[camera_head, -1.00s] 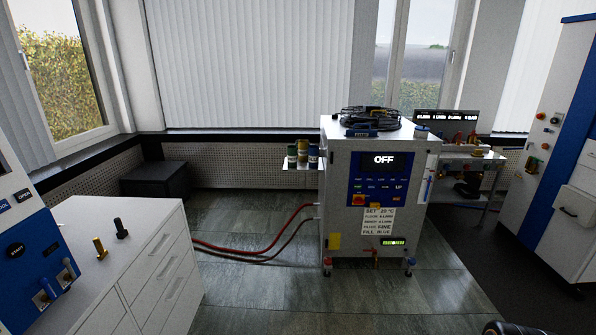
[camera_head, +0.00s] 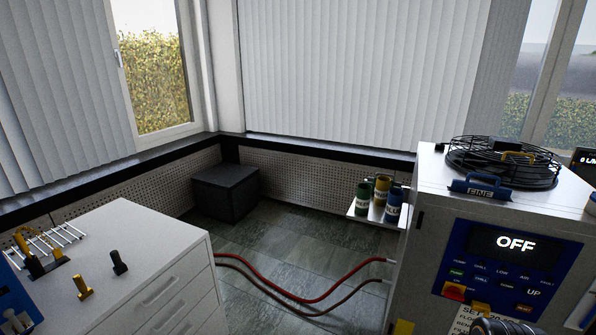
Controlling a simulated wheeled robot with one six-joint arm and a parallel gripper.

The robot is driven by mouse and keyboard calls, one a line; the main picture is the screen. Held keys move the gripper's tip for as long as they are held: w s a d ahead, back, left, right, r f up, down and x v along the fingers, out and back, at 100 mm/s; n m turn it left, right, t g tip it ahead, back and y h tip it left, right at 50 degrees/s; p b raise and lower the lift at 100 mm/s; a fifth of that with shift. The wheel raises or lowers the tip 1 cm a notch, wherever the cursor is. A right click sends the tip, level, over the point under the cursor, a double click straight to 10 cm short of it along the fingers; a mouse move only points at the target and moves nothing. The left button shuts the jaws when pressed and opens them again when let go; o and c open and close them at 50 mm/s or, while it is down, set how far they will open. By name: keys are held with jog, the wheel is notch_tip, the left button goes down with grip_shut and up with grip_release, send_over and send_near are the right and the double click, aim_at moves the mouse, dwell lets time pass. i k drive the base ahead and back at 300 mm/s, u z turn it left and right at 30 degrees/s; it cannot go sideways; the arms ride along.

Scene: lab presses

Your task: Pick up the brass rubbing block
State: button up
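A small brass-coloured upright piece with a flat foot (camera_head: 82,288) stands on the white drawer cabinet (camera_head: 165,262) at the lower left. It looks like the brass block, but no label is readable. A similar black piece (camera_head: 118,262) stands just behind it to the right. A larger yellow and black object (camera_head: 38,262) stands further left by a wire rack. My gripper's fingers are not in view. Only a dark rounded part of my arm shows at the bottom edge, right of centre, well apart from the brass piece.
A grey machine (camera_head: 425,215) reading OFF stands at right, with a black fan (camera_head: 500,162) and a blue FINE block (camera_head: 481,188) on top. Several cans stand on a side shelf (camera_head: 362,214). Red hoses (camera_head: 310,299) cross the floor gap. A dark box (camera_head: 226,192) sits in the corner.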

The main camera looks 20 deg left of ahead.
aim_at(84, 292)
jog(key=u, duration=0.8)
jog(key=i, duration=1)
jog(key=u, duration=2.1)
jog(key=i, duration=1.2)
jog(key=u, duration=0.65)
jog(key=i, duration=0.4)
jog(key=u, duration=0.05)
